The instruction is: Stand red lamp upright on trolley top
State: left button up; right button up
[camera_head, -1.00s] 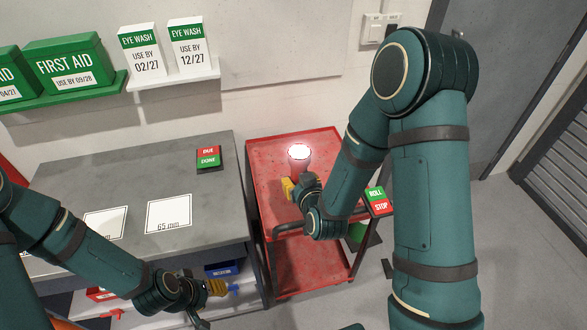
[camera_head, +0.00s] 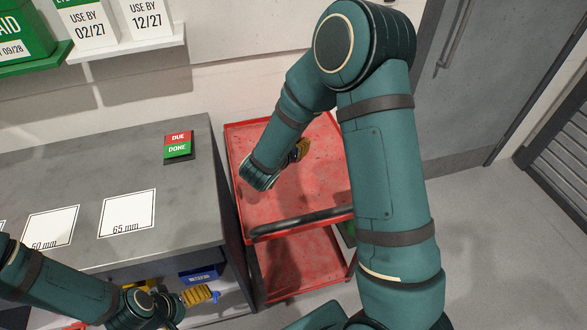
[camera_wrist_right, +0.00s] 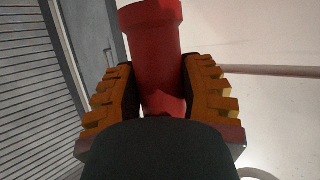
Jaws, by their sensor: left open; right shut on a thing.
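The red trolley top (camera_head: 312,188) lies in the middle of the head view. My left gripper (camera_head: 200,295) is open, low beside the bench.
A grey bench (camera_head: 105,170) with white marked cards and a red-green DUE/DONE block (camera_head: 178,147) stands left of the trolley. A blue bin (camera_head: 203,273) is under the bench. A dark bar (camera_head: 300,222) runs along the trolley's front edge. The visible trolley top is clear.

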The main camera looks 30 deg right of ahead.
jog(key=s+m+g, duration=0.1)
jog(key=d+f+m+g+h, duration=0.1)
jog(key=shift+s+d+m+g+h+b, duration=0.1)
jog(key=shift+s+m+g+h+b, duration=0.2)
jog(key=shift+s+g+b, duration=0.1)
jog(key=s+m+g, duration=0.1)
jog(key=b, duration=0.3)
send_over(303, 187)
jog(key=shift+h, duration=0.3)
notch_tip(303, 187, down, 10)
jog(key=shift+f, duration=0.15)
jog(key=shift+f, duration=0.15)
jog(key=o, duration=1.2)
jog(key=shift+c, duration=0.2)
